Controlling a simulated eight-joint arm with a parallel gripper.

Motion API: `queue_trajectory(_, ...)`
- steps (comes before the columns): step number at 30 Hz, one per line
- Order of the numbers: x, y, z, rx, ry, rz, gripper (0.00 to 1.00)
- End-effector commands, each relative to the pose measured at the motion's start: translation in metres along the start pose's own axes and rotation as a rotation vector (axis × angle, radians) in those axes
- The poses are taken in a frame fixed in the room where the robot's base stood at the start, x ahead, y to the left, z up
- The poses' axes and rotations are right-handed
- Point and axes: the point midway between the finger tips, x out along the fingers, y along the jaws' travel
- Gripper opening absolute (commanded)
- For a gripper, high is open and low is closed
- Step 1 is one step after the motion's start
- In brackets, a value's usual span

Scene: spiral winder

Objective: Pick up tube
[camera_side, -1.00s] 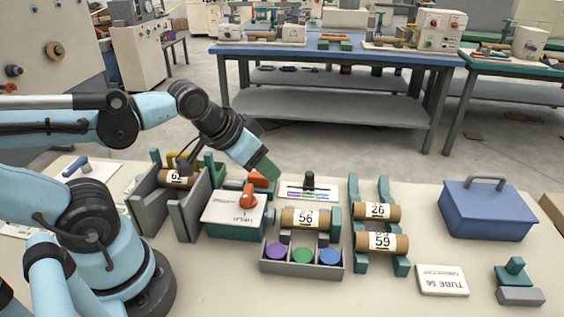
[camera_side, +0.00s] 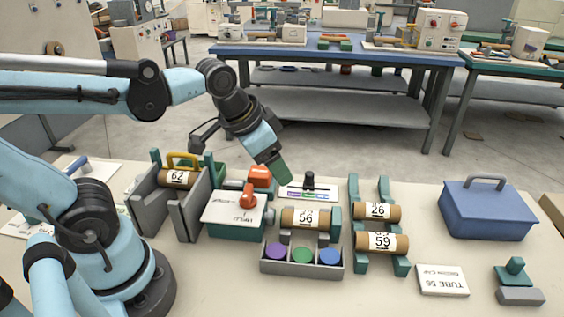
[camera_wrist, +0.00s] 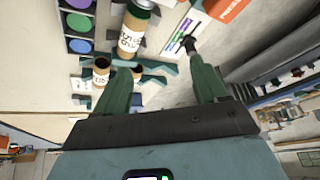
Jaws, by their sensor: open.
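Tube 56 (camera_side: 302,217) is a brown cardboard tube with a white label. It lies across a green holder behind a grey tray of caps. Tubes 26 (camera_side: 378,210) and 59 (camera_side: 381,242) lie on a green rack to its right. Tube 62 (camera_side: 176,178) sits in a grey cradle at left. My gripper (camera_side: 283,178) points down above the bench, behind and slightly left of tube 56, apart from it. In the wrist view my gripper (camera_wrist: 160,72) is open with nothing between the fingers, and a labelled tube (camera_wrist: 131,33) lies beyond them.
The cap tray (camera_side: 300,269) holds purple, green and blue caps. A green box with a white top and red knob (camera_side: 235,210) stands left of tube 56. A "TUBE 56" card (camera_side: 442,281) and blue toolbox (camera_side: 487,210) are at right.

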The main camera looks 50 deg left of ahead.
Motion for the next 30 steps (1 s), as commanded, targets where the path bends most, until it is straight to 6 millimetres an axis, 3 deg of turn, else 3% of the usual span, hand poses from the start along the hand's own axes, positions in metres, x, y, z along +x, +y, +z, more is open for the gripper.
queue_trajectory(6, 0.008, 0.018, -0.027, 0.254, -0.190, 0.071, 0.72)
queue_trajectory(15, 0.026, 0.040, -0.048, 0.525, -0.388, 0.176, 0.72)
queue_trajectory(23, 0.038, 0.045, -0.048, 0.584, -0.429, 0.203, 0.72)
queue_trajectory(30, 0.068, 0.047, -0.032, 0.581, -0.428, 0.202, 0.72)
